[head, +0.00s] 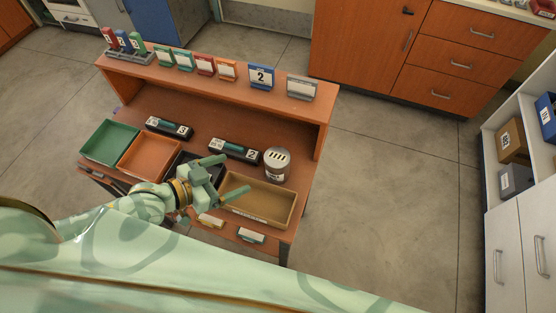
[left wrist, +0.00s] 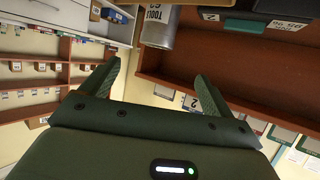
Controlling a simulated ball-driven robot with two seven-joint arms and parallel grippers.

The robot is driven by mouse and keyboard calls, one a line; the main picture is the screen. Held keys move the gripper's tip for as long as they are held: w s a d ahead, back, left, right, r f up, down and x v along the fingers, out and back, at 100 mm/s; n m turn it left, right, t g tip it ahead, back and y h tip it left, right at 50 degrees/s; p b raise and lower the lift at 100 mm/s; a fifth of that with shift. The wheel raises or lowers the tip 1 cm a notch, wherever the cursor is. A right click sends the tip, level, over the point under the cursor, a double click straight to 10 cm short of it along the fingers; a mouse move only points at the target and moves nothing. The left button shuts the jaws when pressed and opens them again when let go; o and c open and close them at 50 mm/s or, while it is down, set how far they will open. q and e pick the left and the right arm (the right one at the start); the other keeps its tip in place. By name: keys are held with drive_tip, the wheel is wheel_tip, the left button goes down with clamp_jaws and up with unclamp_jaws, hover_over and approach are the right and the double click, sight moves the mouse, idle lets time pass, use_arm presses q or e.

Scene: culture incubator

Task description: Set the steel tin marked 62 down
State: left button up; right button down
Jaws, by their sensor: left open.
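The steel tin (head: 277,165) is a short grey cylinder with dark slots in its lid. It stands upright on the wooden desk (head: 295,205), behind the tan tray (head: 265,208). In the left wrist view the tin (left wrist: 158,28) appears upside down at the top, its label reading TOOLS with a number that looks like 62. My left gripper (head: 236,175) is open and empty, over the dark tray and the left end of the tan tray. Its fingers (left wrist: 160,80) are apart from the tin, to its left in the head view. My right gripper is out of view.
Green (head: 110,143) and orange (head: 149,158) trays lie left of my gripper. Two black labelled blocks (head: 169,128) (head: 234,150) lie behind the trays. A raised shelf (head: 215,85) with several coloured cards runs along the back. Bare desk shows right of the tin.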

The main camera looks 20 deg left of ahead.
sight(278, 158)
use_arm(q)
drive_tip(key=b+x, duration=0.2)
drive_tip(key=x, duration=0.8)
drive_tip(key=b+x, duration=0.1)
drive_tip(key=x, duration=0.5)
drive_tip(key=shift+d+b, duration=0.3)
drive_tip(key=shift+b, duration=0.05)
drive_tip(key=shift+s+r, duration=0.1)
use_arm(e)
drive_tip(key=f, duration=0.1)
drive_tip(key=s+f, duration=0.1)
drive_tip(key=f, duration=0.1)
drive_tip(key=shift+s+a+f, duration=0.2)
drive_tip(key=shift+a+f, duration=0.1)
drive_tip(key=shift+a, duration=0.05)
use_arm(q)
drive_tip(key=c, duration=1.3)
drive_tip(key=shift+r, duration=0.1)
drive_tip(key=shift+c, duration=0.2)
